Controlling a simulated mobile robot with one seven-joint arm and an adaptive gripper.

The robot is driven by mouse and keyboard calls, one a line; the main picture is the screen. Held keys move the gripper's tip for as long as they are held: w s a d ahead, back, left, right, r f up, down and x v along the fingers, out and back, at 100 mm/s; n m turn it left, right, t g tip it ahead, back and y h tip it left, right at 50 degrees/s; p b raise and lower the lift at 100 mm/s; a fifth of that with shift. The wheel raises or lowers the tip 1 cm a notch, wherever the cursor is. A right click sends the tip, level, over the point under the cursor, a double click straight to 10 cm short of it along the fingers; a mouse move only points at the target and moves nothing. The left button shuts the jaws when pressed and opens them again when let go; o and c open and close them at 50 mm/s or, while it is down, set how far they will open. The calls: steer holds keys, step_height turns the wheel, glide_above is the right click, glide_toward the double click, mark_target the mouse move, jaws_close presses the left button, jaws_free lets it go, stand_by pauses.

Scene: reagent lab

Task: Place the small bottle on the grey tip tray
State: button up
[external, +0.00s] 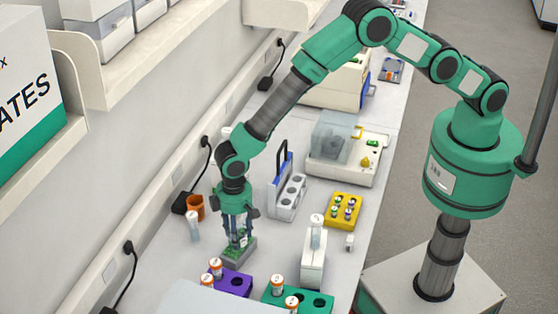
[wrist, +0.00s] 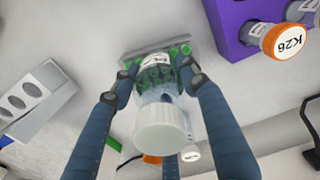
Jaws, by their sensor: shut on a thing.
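My gripper (external: 238,238) points straight down above the counter, its fingers shut on the small bottle. In the wrist view the small bottle (wrist: 161,127) has a white ribbed cap, a clear body and a label, with the fingers of my gripper (wrist: 158,82) around it. The grey tip tray (external: 240,260) lies right below the gripper and holds green tips. The grey tip tray also shows in the wrist view (wrist: 132,54), behind the bottle's far end. I cannot tell whether the bottle touches it. In the external view the fingers largely hide the bottle.
A purple rack (external: 236,274) with orange-capped bottles stands close in front of the tray, and a green rack (external: 318,294) beside it. A clear bottle (external: 193,230) and an orange cup (external: 195,206) stand behind left. A grey rack (external: 284,208) and a yellow rack (external: 343,222) are to the right.

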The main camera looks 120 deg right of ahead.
steer(key=shift+f, duration=0.2)
steer(key=o, duration=1.3)
steer(key=shift+r, duration=0.1)
steer(key=shift+r+b, duration=0.85)
steer(key=shift+r, duration=5.25)
